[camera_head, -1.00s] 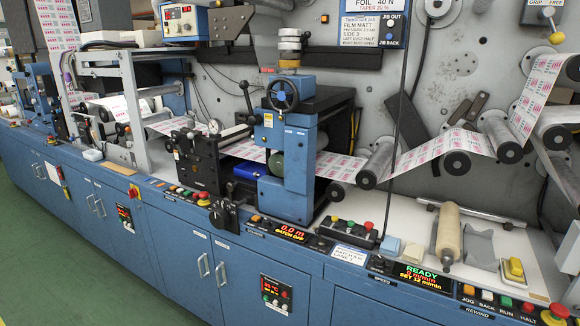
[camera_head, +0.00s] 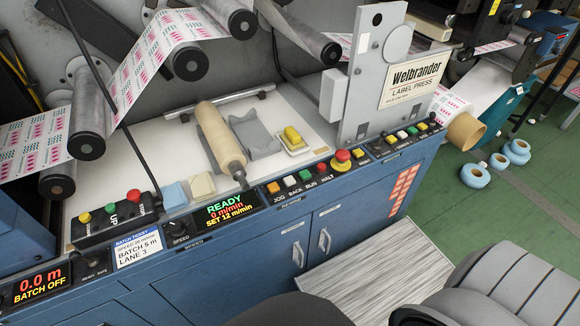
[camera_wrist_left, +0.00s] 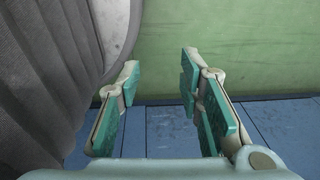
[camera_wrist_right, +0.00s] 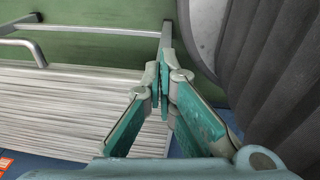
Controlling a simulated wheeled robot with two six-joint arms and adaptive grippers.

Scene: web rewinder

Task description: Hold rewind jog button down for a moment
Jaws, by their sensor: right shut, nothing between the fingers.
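The rewind control row runs along the front edge of the machine in the head view. Its orange JOG button (camera_head: 273,188) is at the left end, beside a white BACK button (camera_head: 290,182), a green RUN button (camera_head: 305,175) and a red HALT button (camera_head: 321,168). The display (camera_head: 226,207) left of them reads READY, 0 m/min, SET 12 m/min. My left gripper (camera_wrist_left: 160,85) is open and empty in its wrist view. My right gripper (camera_wrist_right: 160,80) is shut and empty in its wrist view, away from the buttons. Neither gripper shows in the head view.
A large red mushroom button (camera_head: 342,156) stands right of HALT. A tan roll (camera_head: 220,140) and a yellow block (camera_head: 292,135) lie on the white shelf. A grey slatted platform (camera_head: 355,268) lies on the floor in front of the cabinet (camera_head: 290,247).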

